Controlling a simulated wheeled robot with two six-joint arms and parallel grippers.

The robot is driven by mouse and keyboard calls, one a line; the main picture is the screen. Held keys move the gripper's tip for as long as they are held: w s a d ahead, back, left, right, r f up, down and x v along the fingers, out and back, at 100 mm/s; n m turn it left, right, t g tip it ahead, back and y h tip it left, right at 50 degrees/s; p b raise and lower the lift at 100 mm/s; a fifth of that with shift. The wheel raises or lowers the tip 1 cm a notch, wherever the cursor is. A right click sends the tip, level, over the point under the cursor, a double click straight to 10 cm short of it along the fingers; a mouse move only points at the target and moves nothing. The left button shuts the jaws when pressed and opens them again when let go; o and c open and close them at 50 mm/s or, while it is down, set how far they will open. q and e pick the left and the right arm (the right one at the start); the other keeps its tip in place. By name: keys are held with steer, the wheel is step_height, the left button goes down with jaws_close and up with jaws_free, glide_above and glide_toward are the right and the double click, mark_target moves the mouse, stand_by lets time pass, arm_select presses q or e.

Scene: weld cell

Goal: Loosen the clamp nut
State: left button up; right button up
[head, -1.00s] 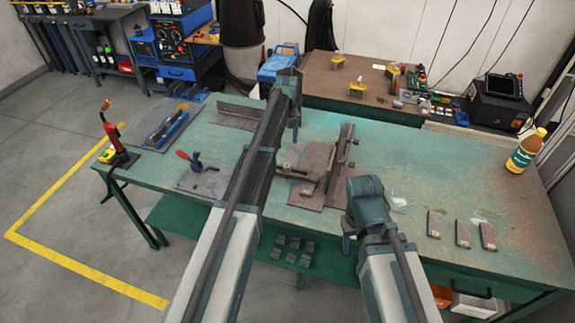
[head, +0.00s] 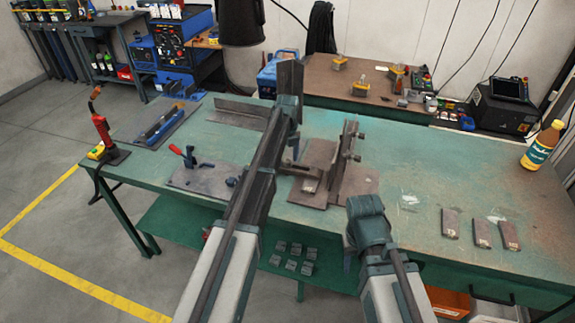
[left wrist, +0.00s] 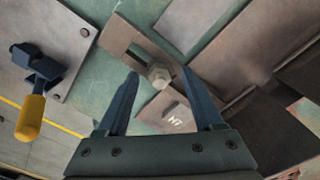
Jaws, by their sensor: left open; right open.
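The clamp nut (left wrist: 160,73) is a pale hex nut on a slotted flat clamp bar (left wrist: 130,42) in the left wrist view. The bar also shows in the head view (head: 303,170), on the fixture plates at the table's middle, partly behind my left arm. My left gripper (left wrist: 159,76) is open, its fingers appearing on either side of the nut; whether they reach its height I cannot tell. In the head view my left gripper (head: 294,108) is partly hidden by its arm. My right gripper (head: 350,245) is low at the table's front edge, with no held object visible.
A dark upright plate (head: 347,160) stands right of the clamp bar. A red-handled toggle clamp (head: 188,157) is on the left; a yellow-handled one (left wrist: 35,100) shows in the wrist view. The table (head: 430,165) is clear between.

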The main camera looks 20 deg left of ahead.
arm_select(q)
steer(key=shift+f, duration=0.1)
jaws_close()
stand_by(0.3)
